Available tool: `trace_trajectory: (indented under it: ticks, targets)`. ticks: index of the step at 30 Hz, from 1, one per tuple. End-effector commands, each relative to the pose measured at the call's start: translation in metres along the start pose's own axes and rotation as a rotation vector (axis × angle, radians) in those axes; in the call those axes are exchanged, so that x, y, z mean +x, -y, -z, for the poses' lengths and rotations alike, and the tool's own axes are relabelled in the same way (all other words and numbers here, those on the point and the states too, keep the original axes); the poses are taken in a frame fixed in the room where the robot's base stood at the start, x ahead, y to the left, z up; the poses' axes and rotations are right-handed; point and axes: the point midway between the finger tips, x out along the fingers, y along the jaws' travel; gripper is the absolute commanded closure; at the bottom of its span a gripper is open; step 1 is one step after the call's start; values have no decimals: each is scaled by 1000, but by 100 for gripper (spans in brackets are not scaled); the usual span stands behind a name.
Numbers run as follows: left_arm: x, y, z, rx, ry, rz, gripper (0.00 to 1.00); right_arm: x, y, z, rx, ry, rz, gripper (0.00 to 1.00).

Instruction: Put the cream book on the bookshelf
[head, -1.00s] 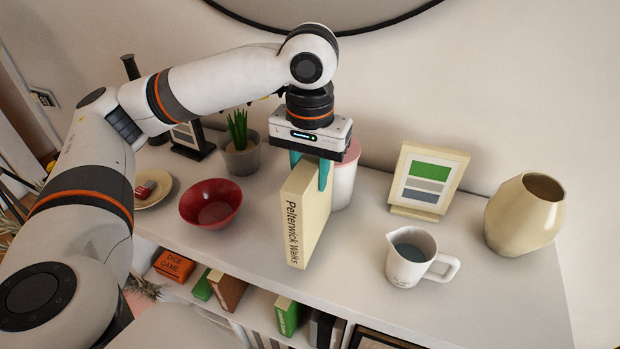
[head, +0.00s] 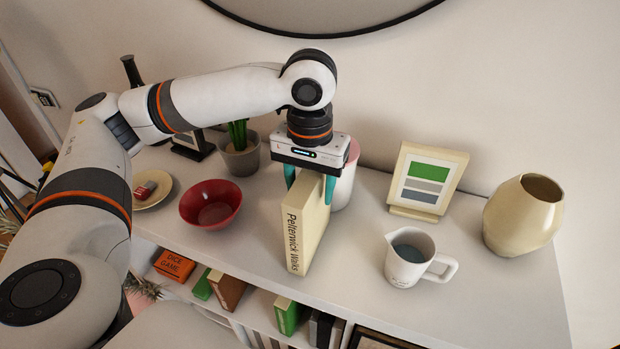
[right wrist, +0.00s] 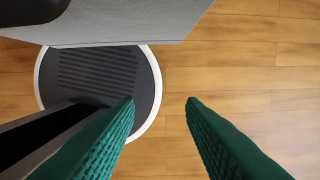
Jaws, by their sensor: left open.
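The cream book (head: 308,232), with "Pelterwick Walks" on its spine, stands upright on the white top of the bookshelf (head: 455,310) in the head view. My left gripper (head: 310,184) is directly above it, with its teal fingers open on either side of the book's upper end. Part of the book's top is hidden by the gripper. My right gripper (right wrist: 160,102) is open and empty above the wooden floor in the right wrist view.
A red bowl (head: 211,203) is left of the book, and a pink-lidded white canister (head: 345,180) stands close behind it. A white jug (head: 410,262), a framed card (head: 428,180) and a beige vase (head: 523,217) are to the right. Books stand on the lower shelf (head: 258,310).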

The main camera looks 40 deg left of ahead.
Motion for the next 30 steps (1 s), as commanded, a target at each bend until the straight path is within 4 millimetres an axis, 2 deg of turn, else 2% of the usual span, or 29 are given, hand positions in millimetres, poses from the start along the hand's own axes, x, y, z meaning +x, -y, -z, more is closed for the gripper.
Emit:
trace_trajectory:
  ticks: [5,11,15,18,24,30]
  targets:
    - [-12,1,-1,-1,4,3,46,4,0,0,0,0,0,64]
    - [-53,1,-1,1,7,4,46,16,0,1,0,0,0,64]
    - [-87,0,0,-1,5,0,46,13,0,1,0,0,0,64]
    - [-101,0,0,-1,4,0,46,11,0,1,0,0,0,64]
    - [-119,0,0,-1,2,0,46,8,0,0,0,0,0,64]
    - [-123,0,0,0,0,0,46,8,0,0,0,0,0,64]
